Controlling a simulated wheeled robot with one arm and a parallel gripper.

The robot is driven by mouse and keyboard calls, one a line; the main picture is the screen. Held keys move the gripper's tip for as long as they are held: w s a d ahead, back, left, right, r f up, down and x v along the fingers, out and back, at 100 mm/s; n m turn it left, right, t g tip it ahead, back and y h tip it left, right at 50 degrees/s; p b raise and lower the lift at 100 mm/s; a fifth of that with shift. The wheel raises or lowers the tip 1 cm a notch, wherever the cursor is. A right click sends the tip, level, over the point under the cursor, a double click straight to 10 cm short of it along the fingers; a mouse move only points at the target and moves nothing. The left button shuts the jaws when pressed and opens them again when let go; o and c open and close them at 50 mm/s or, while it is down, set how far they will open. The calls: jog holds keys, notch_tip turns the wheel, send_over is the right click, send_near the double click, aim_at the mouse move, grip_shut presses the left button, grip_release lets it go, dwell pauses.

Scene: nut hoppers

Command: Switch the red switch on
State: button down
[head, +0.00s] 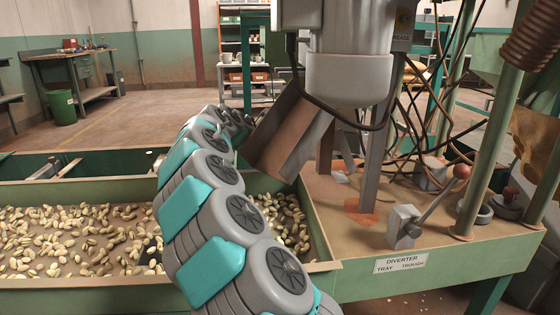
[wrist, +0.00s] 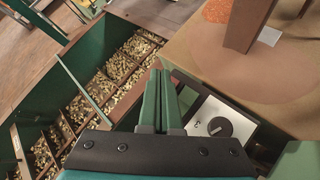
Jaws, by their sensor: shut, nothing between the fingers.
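I cannot make out a clearly red switch in either view. In the wrist view, a pale panel (wrist: 198,110) with a dark round knob (wrist: 217,127) sits just right of my gripper (wrist: 158,78), partly hidden behind it. My gripper's green fingers are together and empty, pointing toward the box edge. In the head view my arm reaches away over the nut trough, and I cannot make out the gripper at its far end. A lever with a dull red ball knob (head: 461,171) stands on the green bench at the right, far from the fingers.
The green trough (head: 325,235) holds many nuts, and the wrist view shows divided compartments with nuts. A sign (head: 400,263) reads "DIVERTER TRAY TROUGH". A grey machine (head: 350,75) with a slanted chute (head: 290,130) and cables stands close right of my arm.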

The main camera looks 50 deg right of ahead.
jog(key=shift+s+d+f+p, duration=0.1)
jog(key=shift+f+p, duration=0.2)
jog(key=shift+f, duration=0.05)
jog(key=shift+d+f, duration=0.1)
jog(key=shift+f, duration=0.2)
dwell(0.8)
jog(key=shift+r+p, duration=0.15)
jog(key=shift+p, duration=0.2)
jog(key=shift+a+r+p, duration=0.2)
jog(key=shift+r+p, duration=0.35)
jog(key=shift+p, duration=0.15)
jog(key=r+p, duration=0.1)
jog(key=w+a+r+p, duration=0.1)
jog(key=r, duration=0.1)
jog(key=r+p, duration=0.2)
jog(key=shift+w+a, duration=0.15)
jog(key=shift+f, duration=0.15)
